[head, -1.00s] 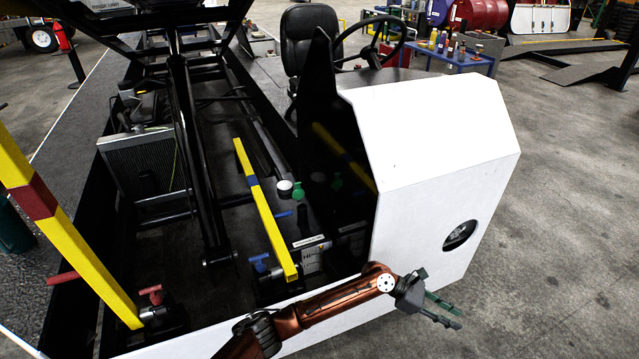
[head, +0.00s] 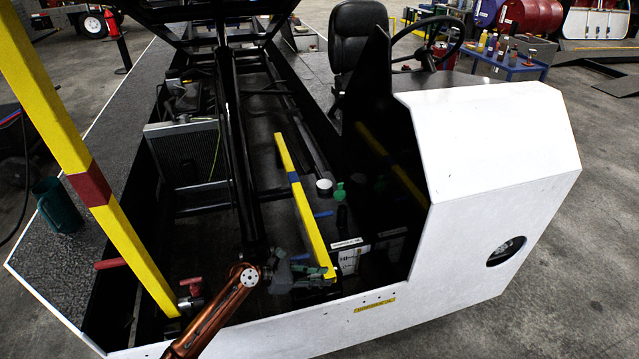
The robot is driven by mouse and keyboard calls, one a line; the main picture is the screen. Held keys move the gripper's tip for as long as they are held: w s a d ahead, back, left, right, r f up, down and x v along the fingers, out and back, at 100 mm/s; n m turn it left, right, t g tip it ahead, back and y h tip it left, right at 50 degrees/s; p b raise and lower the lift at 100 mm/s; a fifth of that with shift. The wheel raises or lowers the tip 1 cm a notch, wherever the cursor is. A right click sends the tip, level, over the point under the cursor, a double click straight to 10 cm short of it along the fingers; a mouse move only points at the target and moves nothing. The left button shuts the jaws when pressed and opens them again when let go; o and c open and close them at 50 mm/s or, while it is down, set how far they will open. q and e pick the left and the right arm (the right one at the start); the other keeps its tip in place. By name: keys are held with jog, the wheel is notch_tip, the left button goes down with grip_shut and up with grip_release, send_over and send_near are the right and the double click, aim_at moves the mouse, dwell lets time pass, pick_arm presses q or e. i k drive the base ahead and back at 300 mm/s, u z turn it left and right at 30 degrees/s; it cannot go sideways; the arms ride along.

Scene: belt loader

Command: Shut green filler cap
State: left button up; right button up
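The green filler cap (head: 340,192) is small and sits inside the loader's open bay, near the dark side of the white cowl. It stands beside, not over, a short dark round piece with a pale top (head: 324,185). A green shape in the dark panel to its right looks like its reflection. My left gripper (head: 312,272) is over the front of the bay, in front of and below the cap in the picture, clear of it. Its dark green fingers look spread and empty. My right gripper is out of view.
A yellow bar (head: 302,205) slants through the bay just left of the cap. A taller yellow post (head: 75,150) with a red band rises at the left, near a red-handled valve (head: 191,286). The white cowl (head: 500,150) borders the bay on the right.

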aim_at(339, 194)
jog(key=i, duration=1.6)
jog(key=z, duration=0.05)
